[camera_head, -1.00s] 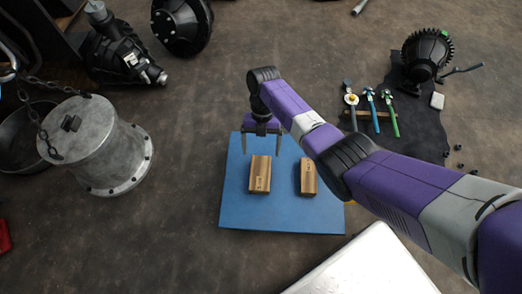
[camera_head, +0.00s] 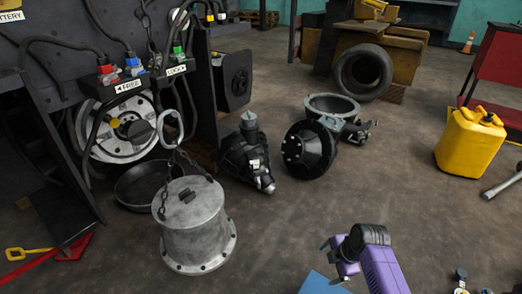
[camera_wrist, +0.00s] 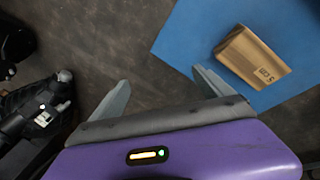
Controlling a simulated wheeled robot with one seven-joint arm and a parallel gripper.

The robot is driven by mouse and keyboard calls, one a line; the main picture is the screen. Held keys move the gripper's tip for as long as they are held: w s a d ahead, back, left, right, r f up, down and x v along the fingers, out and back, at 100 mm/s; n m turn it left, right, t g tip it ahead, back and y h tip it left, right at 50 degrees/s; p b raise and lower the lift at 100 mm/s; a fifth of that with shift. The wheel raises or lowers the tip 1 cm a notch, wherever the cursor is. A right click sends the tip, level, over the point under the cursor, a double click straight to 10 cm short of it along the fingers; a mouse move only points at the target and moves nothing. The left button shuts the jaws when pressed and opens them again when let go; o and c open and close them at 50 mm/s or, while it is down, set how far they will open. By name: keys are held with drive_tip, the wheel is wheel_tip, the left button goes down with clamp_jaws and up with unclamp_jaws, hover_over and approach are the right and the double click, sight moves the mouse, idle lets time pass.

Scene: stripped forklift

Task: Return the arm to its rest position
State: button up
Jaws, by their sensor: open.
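My gripper (camera_head: 330,262) is at the bottom of the head view, at the end of my purple arm, beside a corner of the blue mat (camera_head: 318,285). In the wrist view, the two grey fingers of my gripper (camera_wrist: 160,78) stand wide apart with nothing between them. A brown box (camera_wrist: 252,56) lies on the blue mat (camera_wrist: 190,40) to the upper right, close to the right finger but apparently apart from it. Most of my arm is outside the head view.
A grey metal drum (camera_head: 195,232) with a chain stands left of my gripper. Dark machine parts (camera_head: 308,150) lie behind it on the floor. A yellow jerrycan (camera_head: 470,142) stands at the right. The forklift body (camera_head: 60,60) fills the left. Floor between drum and gripper is clear.

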drive_tip(key=s+a+r+m+t+h, duration=0.1)
drive_tip(key=s+a+r+m+t, duration=0.1)
drive_tip(key=s+r+m+t, duration=0.4)
drive_tip(key=s+a+r+m+t, duration=0.1)
drive_tip(key=s+a+m+t, duration=0.2)
drive_tip(key=m, duration=0.5)
drive_tip(key=s+d+r+m+t+h, duration=0.1)
drive_tip(key=s+r+m+t, duration=0.25)
drive_tip(key=s+r, duration=0.85)
drive_tip(key=s+d+r+m+t+h, duration=0.15)
drive_tip(key=s+r+m, duration=0.4)
drive_tip(key=s, duration=0.95)
drive_tip(key=s+r+n+g+y, duration=0.1)
drive_tip(key=s+n+g+y, duration=0.15)
drive_tip(key=s, duration=0.65)
wheel_tip(320, 180, up, 35)
drive_tip(key=h+p, duration=0.1)
drive_tip(key=p, duration=3.3)
drive_tip(key=shift+w+f+n, duration=0.15)
drive_tip(key=shift+w+n, duration=0.2)
drive_tip(key=shift+o, duration=1.1)
drive_tip(key=shift+a+p, duration=0.1)
drive_tip(key=shift+p, duration=0.2)
